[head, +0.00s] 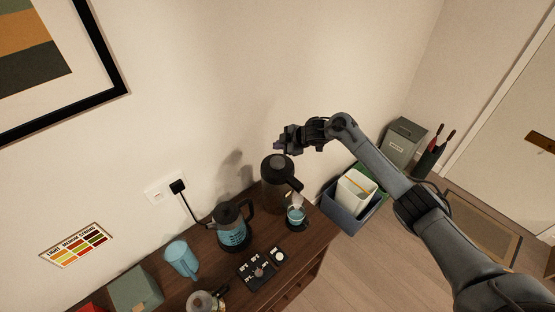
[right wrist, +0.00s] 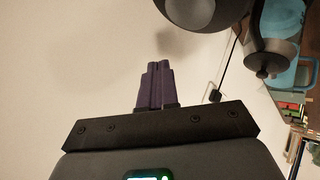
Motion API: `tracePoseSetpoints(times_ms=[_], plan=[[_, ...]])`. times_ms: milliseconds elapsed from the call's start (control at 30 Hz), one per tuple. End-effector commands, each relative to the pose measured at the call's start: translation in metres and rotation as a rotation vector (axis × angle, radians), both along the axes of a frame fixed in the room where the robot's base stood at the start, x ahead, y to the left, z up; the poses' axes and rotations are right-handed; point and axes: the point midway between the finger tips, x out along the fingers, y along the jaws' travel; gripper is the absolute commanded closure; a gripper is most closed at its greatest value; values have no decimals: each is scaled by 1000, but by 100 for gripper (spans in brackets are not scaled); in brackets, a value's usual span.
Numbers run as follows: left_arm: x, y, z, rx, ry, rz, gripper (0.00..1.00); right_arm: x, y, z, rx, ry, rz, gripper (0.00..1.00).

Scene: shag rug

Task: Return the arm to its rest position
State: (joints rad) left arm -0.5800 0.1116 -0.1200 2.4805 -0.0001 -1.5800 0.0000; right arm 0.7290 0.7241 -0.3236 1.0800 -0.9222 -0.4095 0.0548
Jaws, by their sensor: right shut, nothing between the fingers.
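My right arm comes in from the lower right in the head view. Its gripper (head: 281,145) is above and behind the dark flask (head: 277,183), close to the wall. In the right wrist view the two purple fingers (right wrist: 157,84) are pressed together with nothing between them. A dark rounded vessel (right wrist: 195,8) hangs into the top of that view, apart from the fingers. My left gripper does not show in either view.
The wooden sideboard (head: 315,238) holds a kettle (head: 233,230), a blue pitcher (head: 181,259), a small cup (head: 296,215) and a black panel (head: 262,270). Bins (head: 352,200) stand on the floor to its right.

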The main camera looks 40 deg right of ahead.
Motion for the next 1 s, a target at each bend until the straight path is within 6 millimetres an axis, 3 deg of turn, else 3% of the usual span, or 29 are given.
tracePoseSetpoints(times_ms=[667, 833, 1000], plan=[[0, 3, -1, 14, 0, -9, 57, -1, 5, -5, -3, 3, 2, 100], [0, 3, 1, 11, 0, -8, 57, -13, 41, -33, -27, 14, 3, 100], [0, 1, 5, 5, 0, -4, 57, -52, 110, -76, -44, 34, -32, 100]])
